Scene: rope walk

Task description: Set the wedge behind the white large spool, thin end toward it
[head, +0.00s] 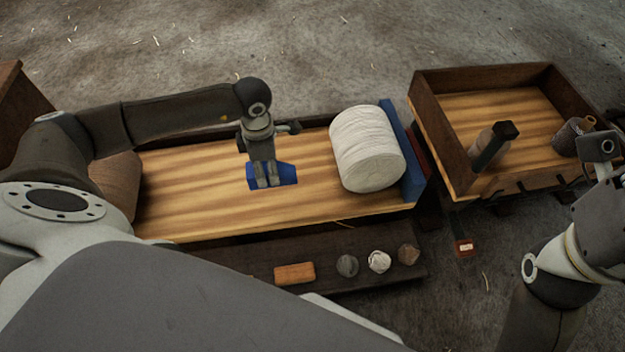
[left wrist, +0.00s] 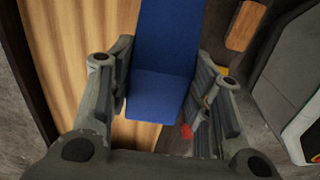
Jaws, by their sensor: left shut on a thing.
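The white large spool (head: 367,148) lies on its side at the right end of the striped wooden bench (head: 200,205), near a blue upright board (head: 402,150). The blue wedge (head: 287,174) is left of the spool, with a clear gap between them. My left gripper (head: 267,183) points down and is shut on the wedge. In the left wrist view the wedge (left wrist: 165,50) sits between both fingers; which end is thin is hard to tell. Whether it touches the bench is unclear. My right gripper (head: 604,160) is at the right edge, partly cut off, its fingers unclear.
A brown rounded thing (head: 118,182) is at the bench's left end, partly behind my arm. A front shelf (head: 330,284) holds an orange block (head: 294,273) and several small balls. A wooden tray (head: 440,115) with bobbins stands at right. The bench between wedge and spool is bare.

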